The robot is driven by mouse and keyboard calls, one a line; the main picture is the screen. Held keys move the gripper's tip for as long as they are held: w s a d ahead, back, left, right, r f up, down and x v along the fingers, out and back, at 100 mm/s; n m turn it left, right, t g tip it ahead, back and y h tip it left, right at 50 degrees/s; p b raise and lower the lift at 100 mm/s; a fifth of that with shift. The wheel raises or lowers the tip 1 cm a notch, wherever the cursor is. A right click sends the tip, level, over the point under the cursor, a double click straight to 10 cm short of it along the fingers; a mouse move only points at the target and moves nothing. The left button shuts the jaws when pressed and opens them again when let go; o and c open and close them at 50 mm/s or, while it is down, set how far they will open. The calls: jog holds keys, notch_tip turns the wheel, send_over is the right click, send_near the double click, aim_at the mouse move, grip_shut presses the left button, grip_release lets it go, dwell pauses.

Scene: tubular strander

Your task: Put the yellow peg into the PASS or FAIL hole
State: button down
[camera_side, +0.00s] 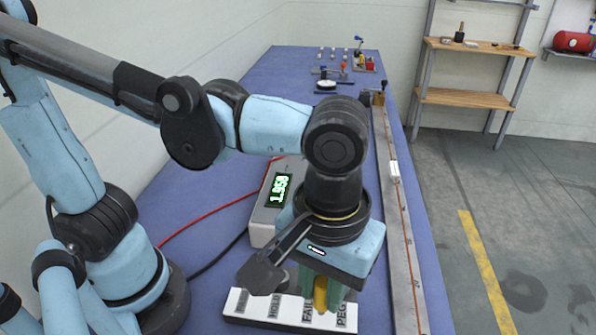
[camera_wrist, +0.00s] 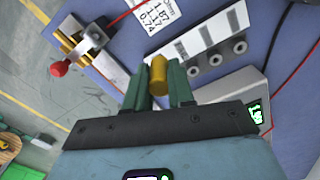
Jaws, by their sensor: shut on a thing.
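The yellow peg (camera_side: 320,293) is upright between the green fingers of my gripper (camera_side: 324,298), which is shut on it. In the wrist view the peg (camera_wrist: 158,74) shows between both fingertips (camera_wrist: 159,82). The white labelled block (camera_side: 257,308) lies below, with HOLD, FAIL and PEG labels readable and the far-left label unclear. In the wrist view its three grey round holes (camera_wrist: 216,59) are in a row, and the peg is in line with them at the PEG end. I cannot tell whether the peg's lower end is in the block or just above it.
A grey box with a green display (camera_side: 280,190) stands behind my gripper. A long metal rail (camera_side: 398,215) runs along the table's right side. A red cable (camera_side: 205,218) crosses the blue table at left. A printed number card (camera_wrist: 165,20) lies beyond the block.

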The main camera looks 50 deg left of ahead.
jog(key=w+a+f, duration=0.1)
jog(key=w+a, duration=0.5)
jog(key=a, duration=0.3)
jog(key=shift+f, duration=0.15)
jog(key=shift+f, duration=3)
jog(key=shift+f, duration=1.6)
jog(key=c, duration=0.9)
grip_release()
jog(key=shift+r, duration=0.1)
